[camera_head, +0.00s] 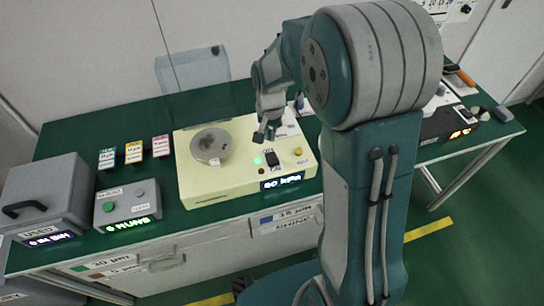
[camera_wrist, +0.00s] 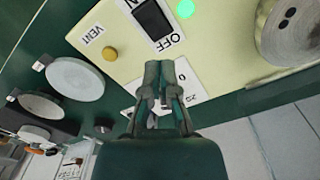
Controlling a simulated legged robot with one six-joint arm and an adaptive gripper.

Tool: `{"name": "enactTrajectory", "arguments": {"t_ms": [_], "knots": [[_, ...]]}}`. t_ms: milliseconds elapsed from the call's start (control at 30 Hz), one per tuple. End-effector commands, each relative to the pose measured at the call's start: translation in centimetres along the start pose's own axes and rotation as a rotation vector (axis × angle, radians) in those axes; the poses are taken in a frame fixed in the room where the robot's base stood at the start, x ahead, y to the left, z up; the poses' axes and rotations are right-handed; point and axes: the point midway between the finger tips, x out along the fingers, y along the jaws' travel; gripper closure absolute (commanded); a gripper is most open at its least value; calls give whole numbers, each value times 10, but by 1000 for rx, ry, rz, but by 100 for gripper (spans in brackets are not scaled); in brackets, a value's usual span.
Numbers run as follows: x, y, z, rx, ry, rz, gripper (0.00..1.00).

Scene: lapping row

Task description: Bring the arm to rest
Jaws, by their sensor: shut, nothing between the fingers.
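My gripper (camera_head: 264,134) hangs over the cream lapping machine (camera_head: 190,172), above the back part of its top, near the black rocker switch (camera_head: 271,158). In the wrist view my gripper (camera_wrist: 165,70) has its fingers together and nothing between them. The switch (camera_wrist: 152,18) shows there with OFF printed beside it, a lit green lamp (camera_wrist: 185,9) to its right and a yellow VENT button (camera_wrist: 110,54) to its left. The machine's display reads about 80 kPa. My arm's large upper links fill the right middle of the head view and hide part of the bench.
A round grey plate (camera_head: 211,146) sits on the machine. On the green bench (camera_head: 75,135) stand a grey box with a handle (camera_head: 45,195), a control box (camera_head: 127,207) and several coloured labelled cards (camera_head: 133,152). A black device (camera_head: 450,122) stands at right.

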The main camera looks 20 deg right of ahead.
Motion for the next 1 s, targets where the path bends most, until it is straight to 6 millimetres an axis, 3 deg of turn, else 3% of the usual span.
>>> {"name": "enactTrajectory", "arguments": {"t_ms": [600,767,1000], "knots": [[-6,1,1,-5,5,-3,100],[-40,9,15,-56,54,-29,100],[-101,31,53,-178,160,-74,100]]}}
